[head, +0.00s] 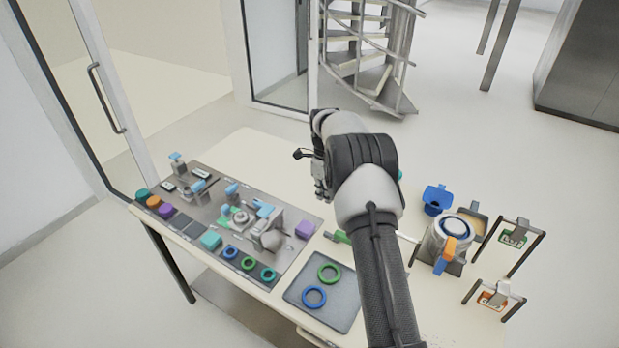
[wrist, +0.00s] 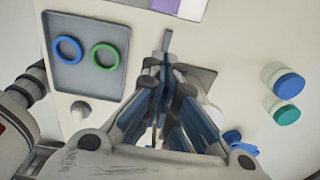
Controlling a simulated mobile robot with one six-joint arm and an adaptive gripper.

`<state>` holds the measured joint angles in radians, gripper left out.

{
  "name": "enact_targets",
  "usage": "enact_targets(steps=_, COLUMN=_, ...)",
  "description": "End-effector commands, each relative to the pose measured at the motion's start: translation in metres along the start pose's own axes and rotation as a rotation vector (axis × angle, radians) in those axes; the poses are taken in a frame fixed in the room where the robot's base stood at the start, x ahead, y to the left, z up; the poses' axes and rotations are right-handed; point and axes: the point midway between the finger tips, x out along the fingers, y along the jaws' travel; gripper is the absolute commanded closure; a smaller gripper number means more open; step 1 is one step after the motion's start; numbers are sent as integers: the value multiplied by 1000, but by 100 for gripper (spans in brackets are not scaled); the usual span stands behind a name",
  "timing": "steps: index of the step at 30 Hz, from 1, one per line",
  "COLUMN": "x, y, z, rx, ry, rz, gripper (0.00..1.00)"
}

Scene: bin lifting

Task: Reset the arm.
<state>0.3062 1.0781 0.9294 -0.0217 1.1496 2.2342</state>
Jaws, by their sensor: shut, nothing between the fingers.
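My arm (head: 375,220) reaches up from the bottom of the head view over the white table, and its end hides my gripper's fingertips there. In the wrist view my gripper (wrist: 164,50) is shut and empty, its fingertips together over the table near the grey tray. The fingers seem to hang above the surface, touching nothing that I can make out.
A grey tray (head: 336,305) holds a blue ring (head: 314,297) and a green ring (head: 329,273). A tool panel (head: 205,215) lies at left. A canister (head: 437,238) with an orange handle, a blue container (head: 437,200) and small frames (head: 515,235) stand at right. Two lidded jars (wrist: 288,82) show in the wrist view.

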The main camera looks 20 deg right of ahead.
Motion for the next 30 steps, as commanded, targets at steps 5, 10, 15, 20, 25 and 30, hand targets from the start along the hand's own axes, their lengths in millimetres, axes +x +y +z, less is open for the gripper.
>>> enact_targets(steps=5, x=-2, y=1, z=1, rx=-7, ry=-1, rz=-2, gripper=100)
enact_targets(steps=10, x=-36, y=15, z=4, rx=-148, ry=-19, rz=-26, gripper=100)
enact_targets(steps=15, x=-101, y=58, z=0, rx=-480, ry=-44, rz=-79, gripper=100)
enact_targets(steps=20, x=-153, y=113, z=-18, rx=-822, ry=-56, rz=-141, gripper=100)
enact_targets(steps=25, x=-189, y=177, z=-50, rx=-1183, ry=-53, rz=-216, gripper=100)
enact_targets(steps=30, x=-202, y=242, z=-92, rx=-1541, ry=-30, rz=-299, gripper=100)
